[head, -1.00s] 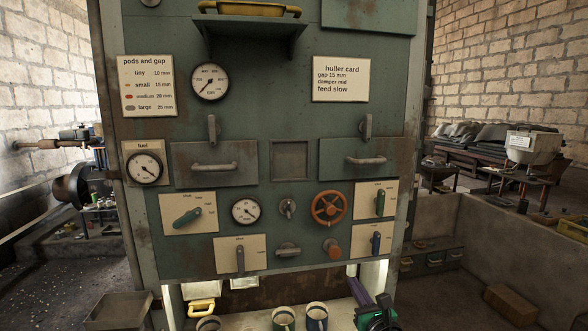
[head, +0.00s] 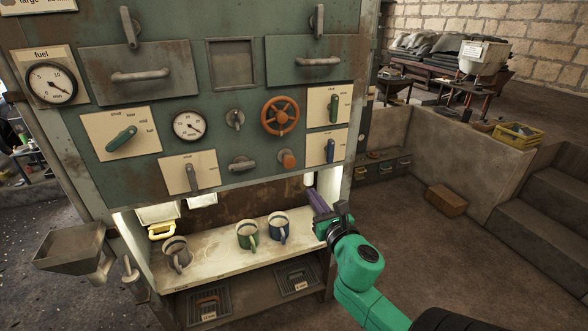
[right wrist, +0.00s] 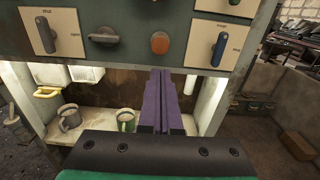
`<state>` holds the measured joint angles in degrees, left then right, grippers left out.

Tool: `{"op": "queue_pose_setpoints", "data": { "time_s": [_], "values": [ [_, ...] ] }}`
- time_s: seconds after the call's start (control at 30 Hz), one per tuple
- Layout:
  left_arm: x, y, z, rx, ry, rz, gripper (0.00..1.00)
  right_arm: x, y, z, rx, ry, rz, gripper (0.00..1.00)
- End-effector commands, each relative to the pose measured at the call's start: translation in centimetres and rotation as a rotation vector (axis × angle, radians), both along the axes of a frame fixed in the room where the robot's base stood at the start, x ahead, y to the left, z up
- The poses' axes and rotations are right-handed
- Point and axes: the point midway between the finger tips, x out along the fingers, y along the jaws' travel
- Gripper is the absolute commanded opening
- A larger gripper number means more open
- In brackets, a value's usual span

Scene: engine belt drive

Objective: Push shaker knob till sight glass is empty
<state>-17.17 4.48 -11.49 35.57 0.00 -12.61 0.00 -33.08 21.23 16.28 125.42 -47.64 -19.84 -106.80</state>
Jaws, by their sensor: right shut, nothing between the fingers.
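A round orange-brown push knob (head: 288,160) sticks out of the green panel, low and right of centre. It also shows in the right wrist view (right wrist: 160,42), above my fingertips. No label marks it as the shaker. My right gripper (head: 316,196) is below and right of this knob, apart from it. Its purple fingers show together, shut and empty, in the right wrist view (right wrist: 160,78). A dark square window (head: 232,63) sits between the two drawers; I cannot tell whether it is the sight glass or what it holds. My left gripper is not in view.
An orange handwheel (head: 280,116), a grey tap (head: 242,164) and a blue lever (head: 330,150) surround the knob. Below, a shelf (head: 215,246) holds mugs, with a blue mug (head: 279,228) near my right gripper. Open floor lies right of the machine.

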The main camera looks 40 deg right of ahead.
Motion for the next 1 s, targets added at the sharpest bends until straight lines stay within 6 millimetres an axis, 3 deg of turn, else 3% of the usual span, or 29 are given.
{"op": "queue_pose_setpoints", "data": {
  "time_s": [0.27,0.8,1.0],
  "values": [
    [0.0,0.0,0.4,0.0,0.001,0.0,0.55,1.1,-0.4,0.3,0.0,-0.004,0.0,0.0],
    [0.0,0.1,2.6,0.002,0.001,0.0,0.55,11.5,-4.0,0.4,0.003,-0.005,-0.001,0.0],
    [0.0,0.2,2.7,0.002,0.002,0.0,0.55,13.2,-4.6,0.1,0.001,-0.003,0.0,0.0]
  ]
}}
